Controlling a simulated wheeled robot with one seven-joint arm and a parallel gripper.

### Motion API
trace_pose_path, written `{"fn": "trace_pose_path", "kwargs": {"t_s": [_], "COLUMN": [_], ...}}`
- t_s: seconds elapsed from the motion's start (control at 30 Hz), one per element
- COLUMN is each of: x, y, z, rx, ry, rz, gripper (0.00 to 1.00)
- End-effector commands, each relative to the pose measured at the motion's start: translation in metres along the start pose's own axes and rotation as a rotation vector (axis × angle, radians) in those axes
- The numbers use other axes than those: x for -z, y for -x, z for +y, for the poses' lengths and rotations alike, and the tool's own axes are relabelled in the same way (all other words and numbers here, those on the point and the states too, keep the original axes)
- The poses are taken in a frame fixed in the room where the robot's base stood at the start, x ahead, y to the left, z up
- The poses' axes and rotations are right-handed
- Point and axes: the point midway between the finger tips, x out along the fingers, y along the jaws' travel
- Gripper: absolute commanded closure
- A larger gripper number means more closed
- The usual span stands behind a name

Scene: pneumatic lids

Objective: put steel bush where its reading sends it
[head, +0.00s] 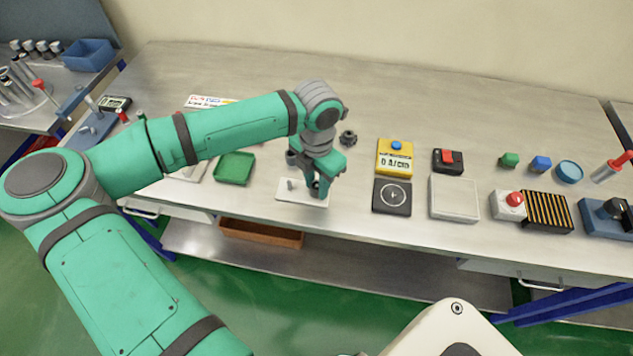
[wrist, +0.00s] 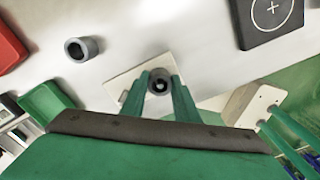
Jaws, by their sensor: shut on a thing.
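My gripper (head: 318,190) points down over a small white plate (head: 290,197) near the bench's front edge. In the wrist view its two green fingers (wrist: 160,95) are shut on a grey steel bush (wrist: 159,80) with a dark bore. The bush is largely hidden by the fingers in the head view. The white plate (wrist: 122,84) shows beneath the bush in the wrist view; I cannot tell whether they touch. A yellow gauge (head: 395,157) with a blue button and a display stands right of my gripper, behind a black pad (head: 392,197) with a circled cross. The display is too small to read surely.
A green tray (head: 235,168) lies left of the plate. A dark ring-like part (head: 348,137) stands behind my gripper. Another grey ring (wrist: 80,50) and a red tray-like thing (wrist: 8,45) show in the wrist view. A white square pad (head: 454,198) and a red-switched box (head: 447,160) are right.

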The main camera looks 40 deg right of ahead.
Motion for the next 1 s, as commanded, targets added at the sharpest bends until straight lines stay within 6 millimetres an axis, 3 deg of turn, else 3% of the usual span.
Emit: {"fn": "trace_pose_path", "kwargs": {"t_s": [0.47,0.5,0.57,0.77,0.83,1.0], "x": [-0.0002,-0.0002,-0.0002,-0.0002,-0.0001,-0.0001], "y": [-0.0039,-0.0039,-0.0039,-0.0039,-0.0040,-0.0040], "z": [-0.0001,-0.0001,-0.0001,-0.0001,-0.0002,-0.0002], "rx": [0.000,0.000,0.000,0.000,0.000,0.000], "ry": [0.000,0.000,-0.001,-0.001,-0.001,-0.001], "rz": [0.000,0.000,0.000,0.000,0.000,0.000], "gripper": [1.00,0.63,0.50,0.50,0.36,0.35]}}
